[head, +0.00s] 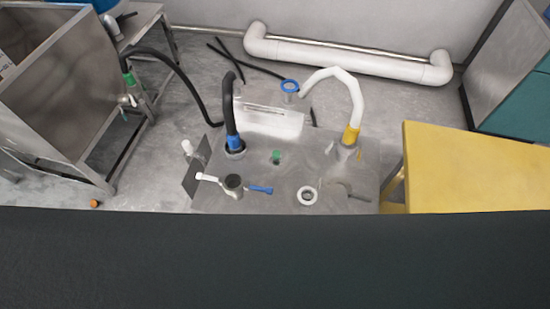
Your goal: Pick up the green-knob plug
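A small green knob (276,157) stands up from the grey metal table top (285,180), near its middle; it appears to be the green-knob plug. It stands between the black hose (229,105) with a blue collar and the white hose (352,95) with a yellow collar. What lies under the knob is too small to tell. Neither of my grippers is in view.
A white ring (308,196), a dark round port (233,182) and a blue handle (260,189) are on the table top near its front. A yellow table (475,165) stands at the right. A steel tank (65,90) stands at the left. A dark surface hides the bottom of the view.

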